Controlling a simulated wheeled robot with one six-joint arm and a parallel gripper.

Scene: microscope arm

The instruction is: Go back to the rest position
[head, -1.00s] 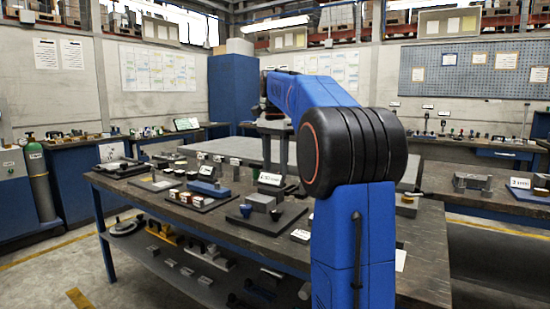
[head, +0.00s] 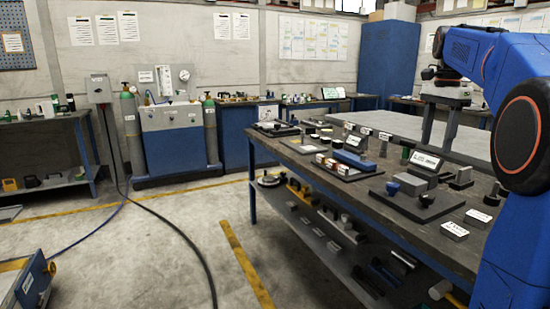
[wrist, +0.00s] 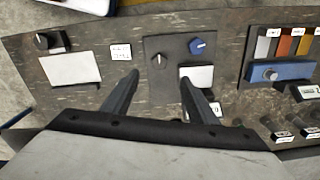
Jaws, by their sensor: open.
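My gripper (wrist: 158,78) shows in the wrist view with its two dark fingers apart and nothing between them. It is above the dark workbench top, over a grey plate (wrist: 166,84) that bears a small knob, a blue knob (wrist: 203,47) and a white block. I cannot tell the exact height of the fingers. In the head view my blue arm stands at the right edge and reaches over the workbench (head: 462,248); the gripper's fingers cannot be made out there.
Wrist view: a blue block (wrist: 279,72) lies right, a plate with a black knob (wrist: 43,41) left. Head view: small fixtures and signs crowd the bench; gas cylinders (head: 133,140) stand at the back. The floor (head: 150,255) left of the bench is mostly open, with a dark cable across it.

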